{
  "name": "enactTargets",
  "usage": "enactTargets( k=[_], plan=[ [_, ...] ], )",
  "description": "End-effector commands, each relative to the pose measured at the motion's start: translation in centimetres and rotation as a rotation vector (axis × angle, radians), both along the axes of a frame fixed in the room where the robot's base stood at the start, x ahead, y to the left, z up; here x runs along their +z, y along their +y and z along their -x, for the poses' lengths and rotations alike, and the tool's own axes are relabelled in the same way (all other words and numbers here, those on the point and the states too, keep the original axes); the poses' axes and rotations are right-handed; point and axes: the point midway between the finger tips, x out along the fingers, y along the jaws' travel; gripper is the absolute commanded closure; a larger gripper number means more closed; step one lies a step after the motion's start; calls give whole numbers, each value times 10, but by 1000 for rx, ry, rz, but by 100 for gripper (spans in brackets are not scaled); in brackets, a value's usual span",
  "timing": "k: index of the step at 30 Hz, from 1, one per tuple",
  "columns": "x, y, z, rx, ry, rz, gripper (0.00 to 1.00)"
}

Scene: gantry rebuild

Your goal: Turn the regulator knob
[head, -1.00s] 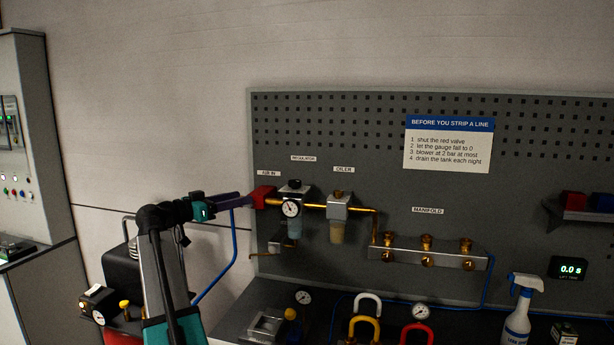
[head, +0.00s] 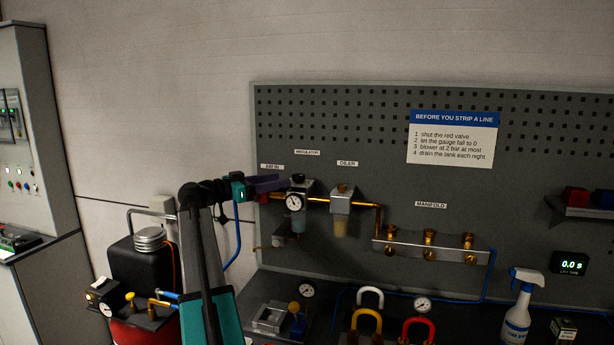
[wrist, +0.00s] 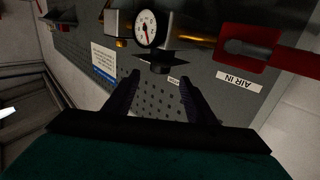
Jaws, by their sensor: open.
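The regulator (head: 297,203) is on the grey pegboard in the head view, with a round white gauge on its front and a black knob (head: 298,178) on top. In the wrist view, which is upside down, the gauge (wrist: 146,29) shows with the black knob (wrist: 160,64) below it in the picture. My gripper (head: 283,182) is just left of the knob in the head view. In the wrist view my gripper (wrist: 160,84) is open and empty, its two dark fingers pointing toward the knob, which lies around or just beyond the fingertips. I cannot tell whether they touch.
The red valve handle (wrist: 270,62) by the AIR IN label is close beside the right finger in the wrist view. The oiler (head: 341,200) is right of the regulator, with the brass-fitted manifold (head: 430,252) beyond. A compressor (head: 143,262) stands at left.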

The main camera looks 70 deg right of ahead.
Motion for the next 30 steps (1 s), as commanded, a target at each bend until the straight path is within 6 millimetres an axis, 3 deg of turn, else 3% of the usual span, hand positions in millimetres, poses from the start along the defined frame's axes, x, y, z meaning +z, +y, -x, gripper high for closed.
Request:
enactTargets(
  k=[21, 30],
  plan=[
    [2, -77, 60, 0, 0, -1, 49],
    [1, -96, 75, 1, 0, -1, 49]
  ],
)
